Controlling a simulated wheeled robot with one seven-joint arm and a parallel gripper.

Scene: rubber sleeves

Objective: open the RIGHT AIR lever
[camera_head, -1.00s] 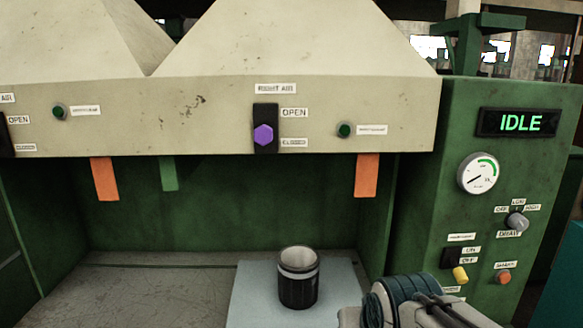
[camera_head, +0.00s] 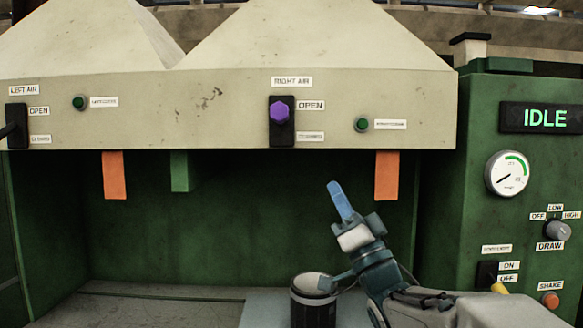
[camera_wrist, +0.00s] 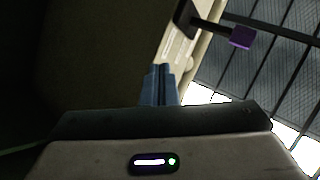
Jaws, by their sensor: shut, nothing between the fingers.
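The RIGHT AIR lever has a purple knob (camera_head: 281,112) on a black slot plate (camera_head: 282,136), between the OPEN label above and the CLOSED label below. In this head view the knob appears nearer the OPEN label. The wrist view also shows the purple knob (camera_wrist: 241,37) at the end of a dark stalk, at upper right. My gripper (camera_head: 339,196) is shut and empty, its blue fingers pointing up, below and to the right of the lever and apart from it. Its fingertips show in the wrist view (camera_wrist: 160,72).
A dark cup (camera_head: 313,308) stands on a light mat (camera_head: 265,312) beneath my gripper. Orange flaps (camera_head: 387,176) and a green flap (camera_head: 181,172) hang under the panel. A green button (camera_head: 362,125) sits right of the lever. The display (camera_head: 543,118) reads IDLE.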

